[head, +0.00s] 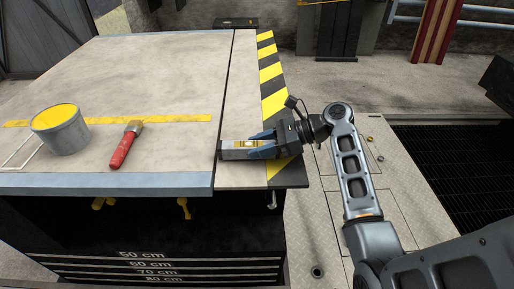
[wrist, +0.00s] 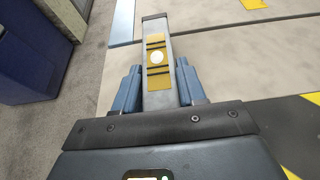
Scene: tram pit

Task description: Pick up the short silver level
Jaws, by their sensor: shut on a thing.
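The short silver level (head: 231,153) is at the right part of the bench top, near its front edge. It is a short grey bar with a yellow middle and a pale round vial, which show in the wrist view (wrist: 155,28). My gripper (head: 262,145) has its blue fingers on both sides of the level and is shut on it. In the wrist view the gripper (wrist: 157,88) holds the level lengthwise, with its far end sticking out past the fingertips. Whether the level touches the bench top I cannot tell.
A grey bucket of yellow paint (head: 62,133) and a red-handled brush (head: 123,148) stand and lie left on the bench (head: 165,80). A yellow-black striped strip (head: 270,75) runs along its right side. A dark grated pit (head: 465,165) is at right.

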